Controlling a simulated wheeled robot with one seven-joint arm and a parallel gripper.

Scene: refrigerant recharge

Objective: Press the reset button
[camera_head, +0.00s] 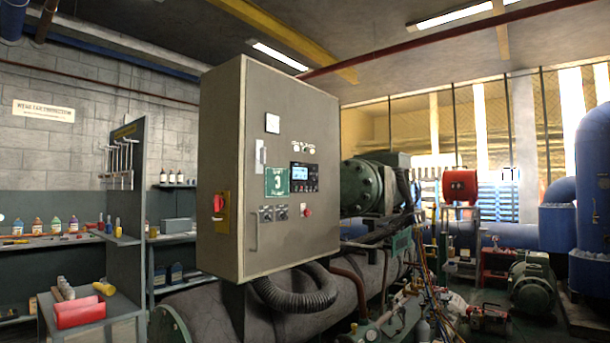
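A grey control cabinet (285,245) stands in the middle of the view, its front turned to the right. Its front carries a small lit display with keys (304,178), a red button (306,210) below it, and dark switches or dials (273,213) to the left of that. Small light-coloured buttons or lamps (303,148) sit above the display. Labels are too small to read, so I cannot tell which one is the reset button. My gripper is not in view.
A red switch handle (218,204) juts from the cabinet's left side. A dark flexible hose (295,295) and a large cylindrical vessel (200,305) lie below the cabinet. A cart (95,328) with a red box (79,312) stands at lower left. Blue pipes (594,150) stand at right.

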